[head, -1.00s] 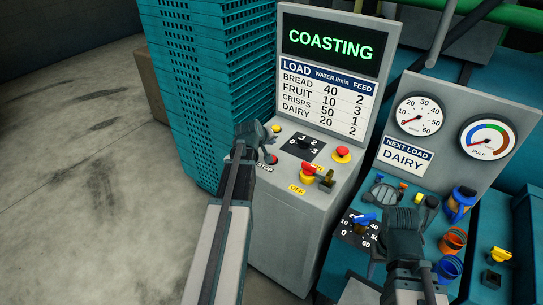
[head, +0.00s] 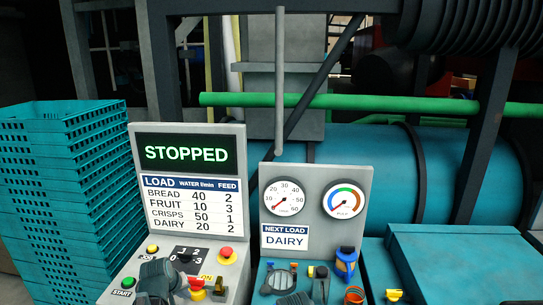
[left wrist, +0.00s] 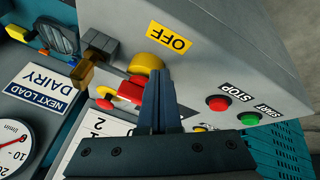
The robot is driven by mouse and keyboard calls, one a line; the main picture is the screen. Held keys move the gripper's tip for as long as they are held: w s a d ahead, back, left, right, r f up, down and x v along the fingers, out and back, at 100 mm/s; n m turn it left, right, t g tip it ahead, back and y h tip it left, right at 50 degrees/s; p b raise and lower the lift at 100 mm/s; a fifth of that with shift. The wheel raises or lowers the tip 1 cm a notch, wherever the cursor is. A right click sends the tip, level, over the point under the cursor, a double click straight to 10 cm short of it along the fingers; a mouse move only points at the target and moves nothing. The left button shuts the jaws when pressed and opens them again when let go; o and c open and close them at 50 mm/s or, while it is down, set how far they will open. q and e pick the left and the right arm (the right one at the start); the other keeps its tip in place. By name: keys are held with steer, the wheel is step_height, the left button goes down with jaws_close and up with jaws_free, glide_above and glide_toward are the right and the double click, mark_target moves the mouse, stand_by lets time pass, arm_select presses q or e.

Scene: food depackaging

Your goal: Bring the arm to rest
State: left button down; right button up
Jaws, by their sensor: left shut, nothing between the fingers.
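My left gripper (head: 174,277) shows at the bottom of the head view, in front of the grey control cabinet's sloping panel. In the left wrist view its dark fingers (left wrist: 158,105) are shut together with nothing between them. They overlap the panel near a red-and-yellow switch (left wrist: 147,64) by the OFF label; I cannot tell whether they touch it. My right gripper (head: 295,299) is only a dark piece at the bottom edge of the head view, and its fingers are not clear. The cabinet screen (head: 187,154) reads STOPPED.
A red stop button (left wrist: 218,103) and a green start button (left wrist: 250,118) sit on the panel. Stacked teal crates (head: 65,190) stand at the left. A gauge board (head: 317,235) reading NEXT LOAD DAIRY stands to the right. A teal drum (head: 460,180) lies behind.

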arm_select(q)
steer(key=s+d+f+m+g+y, duration=0.2)
steer(key=s+d+m+g, duration=0.4)
steer(key=s+d, duration=1.3)
steer(key=d+m, duration=0.3)
steer(key=shift+s+d+f, duration=0.2)
steer(key=shift+s+d, duration=0.05)
steer(key=shift+s, duration=0.15)
